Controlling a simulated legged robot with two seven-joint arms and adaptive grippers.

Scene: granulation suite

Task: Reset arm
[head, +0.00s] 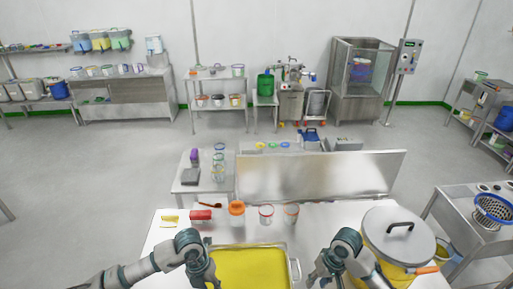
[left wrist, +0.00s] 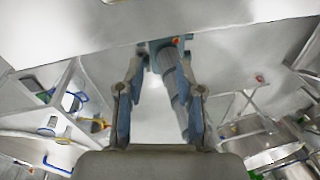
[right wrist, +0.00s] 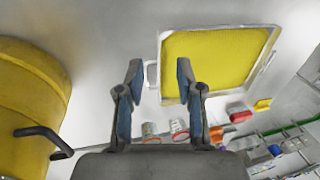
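My right gripper (head: 325,270) hangs over the work table just right of the yellow-filled tray. In the right wrist view its two fingers (right wrist: 158,75) are apart with nothing between them; a tray handle shows beyond. My left gripper (head: 207,275) is low over the tray's left edge. In the left wrist view its fingers (left wrist: 160,75) are apart and hold nothing. The tray (head: 292,262) lies on the table, filled with yellow material. It also shows in the right wrist view (right wrist: 163,45).
A large yellow drum with a grey lid (head: 398,232) stands close to my right arm. A metal panel (head: 320,175) rises at the table's back.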

